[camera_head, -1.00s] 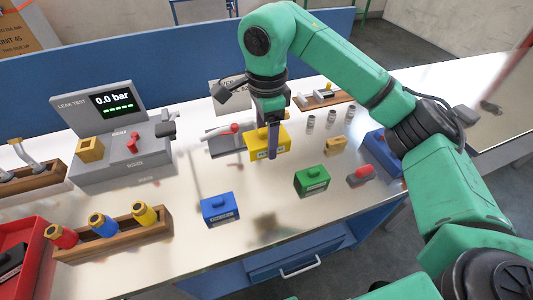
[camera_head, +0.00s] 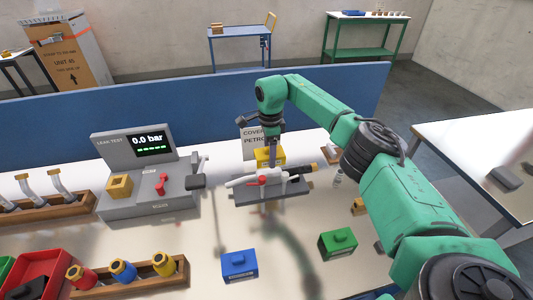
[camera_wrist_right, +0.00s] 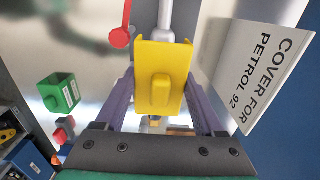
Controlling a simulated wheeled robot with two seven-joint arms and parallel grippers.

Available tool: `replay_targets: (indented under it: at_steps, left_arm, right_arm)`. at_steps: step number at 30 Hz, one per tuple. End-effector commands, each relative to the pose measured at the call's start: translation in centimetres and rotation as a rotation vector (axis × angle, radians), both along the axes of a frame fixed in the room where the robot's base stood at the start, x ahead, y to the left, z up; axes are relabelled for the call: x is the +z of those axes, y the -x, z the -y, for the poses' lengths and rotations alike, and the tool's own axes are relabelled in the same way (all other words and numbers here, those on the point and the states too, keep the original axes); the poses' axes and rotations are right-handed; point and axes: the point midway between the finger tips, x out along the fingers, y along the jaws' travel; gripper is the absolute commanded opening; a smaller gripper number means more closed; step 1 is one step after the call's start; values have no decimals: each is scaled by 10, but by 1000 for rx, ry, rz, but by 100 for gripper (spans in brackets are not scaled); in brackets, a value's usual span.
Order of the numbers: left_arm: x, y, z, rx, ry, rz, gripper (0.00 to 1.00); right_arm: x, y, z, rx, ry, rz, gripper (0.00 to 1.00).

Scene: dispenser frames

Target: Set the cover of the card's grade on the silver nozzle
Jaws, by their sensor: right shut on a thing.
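My right gripper (camera_head: 270,143) is shut on a yellow cover (camera_head: 268,157). It holds the cover just behind the silver nozzle (camera_head: 245,181), which lies in a grey holder (camera_head: 270,193) and has a red lever. In the right wrist view the yellow cover (camera_wrist_right: 158,85) sits between the purple fingers, and the nozzle's pale tube (camera_wrist_right: 166,22) runs just beyond it; contact cannot be told. The white card (camera_wrist_right: 262,65) reads "COVER FOR PETROL 92"; its top shows in the head view (camera_head: 252,139). A blue cover (camera_head: 240,264) and a green cover (camera_head: 338,242) stand on the bench. My left gripper is not in view.
A grey leak tester (camera_head: 150,195) showing 0.0 bar stands left of the nozzle. A wooden rack (camera_head: 130,282) with red, blue and yellow pieces is at the front left. A blue panel (camera_head: 60,135) runs along the back.

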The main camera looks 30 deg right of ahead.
Motion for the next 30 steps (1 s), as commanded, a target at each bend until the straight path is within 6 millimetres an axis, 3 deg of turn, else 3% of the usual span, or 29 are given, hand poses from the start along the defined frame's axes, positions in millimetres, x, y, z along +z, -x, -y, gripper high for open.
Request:
replay_targets:
  at_steps: [2,16,30]
  left_arm:
    - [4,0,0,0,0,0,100]
    - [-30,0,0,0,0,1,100]
    - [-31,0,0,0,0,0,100]
  right_arm:
    - [2,0,0,-1,1,0,14]
    - [-50,0,0,0,1,0,14]
    - [-52,0,0,0,1,0,14]
